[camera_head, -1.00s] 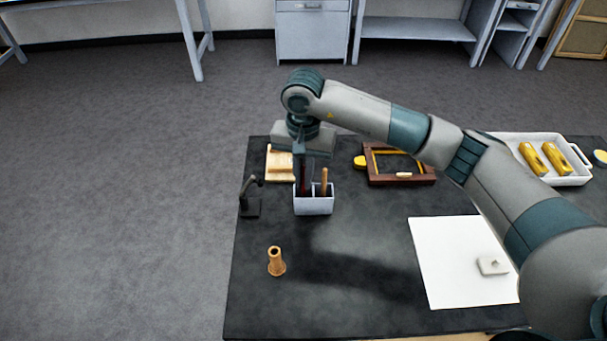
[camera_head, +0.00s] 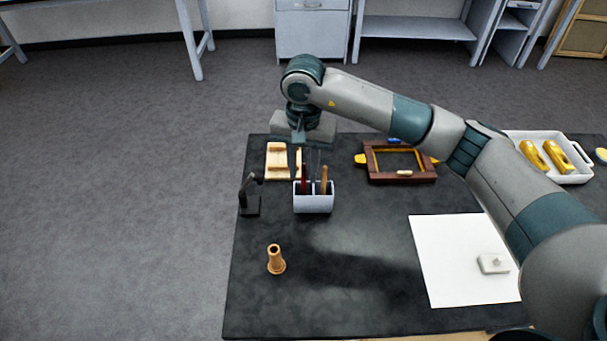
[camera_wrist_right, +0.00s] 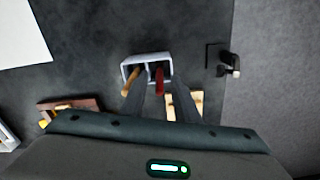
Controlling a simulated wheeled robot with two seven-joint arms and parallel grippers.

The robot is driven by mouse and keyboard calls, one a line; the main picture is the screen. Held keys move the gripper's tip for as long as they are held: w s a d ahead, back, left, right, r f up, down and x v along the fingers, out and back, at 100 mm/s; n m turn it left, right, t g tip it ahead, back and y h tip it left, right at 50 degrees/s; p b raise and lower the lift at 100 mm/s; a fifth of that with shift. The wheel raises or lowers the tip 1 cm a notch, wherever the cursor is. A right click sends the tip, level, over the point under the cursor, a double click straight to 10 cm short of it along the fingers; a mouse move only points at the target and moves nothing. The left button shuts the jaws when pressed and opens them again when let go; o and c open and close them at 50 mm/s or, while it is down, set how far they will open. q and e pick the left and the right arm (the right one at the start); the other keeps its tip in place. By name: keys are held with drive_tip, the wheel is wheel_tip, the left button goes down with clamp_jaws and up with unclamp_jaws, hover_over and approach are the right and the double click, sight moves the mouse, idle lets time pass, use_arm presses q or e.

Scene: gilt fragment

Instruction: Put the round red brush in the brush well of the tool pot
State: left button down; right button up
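The round red brush (camera_head: 304,179) stands upright in the left compartment of the pale grey tool pot (camera_head: 314,204) in the head view. It also shows in the right wrist view (camera_wrist_right: 160,80). A tan wooden-handled tool (camera_head: 323,181) stands in the pot's other compartment. My right gripper (camera_head: 305,164) is just above the pot. Its two fingers are apart, and the red brush's handle shows between them in the wrist view, apparently untouched. The brush's lower end is hidden inside the pot. My left gripper is not in view.
A small black stand (camera_head: 251,196) is left of the pot, with a light wooden block (camera_head: 278,160) behind. A turned wooden piece (camera_head: 276,260) stands in front. A brown frame (camera_head: 400,176), white tray (camera_head: 577,178) and white sheet (camera_head: 450,280) lie to the right.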

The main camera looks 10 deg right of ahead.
wheel_tip(320, 180, up, 9)
drive_tip(key=b, duration=0.4)
drive_tip(key=shift+r, duration=0.7)
drive_tip(key=shift+f, duration=0.1)
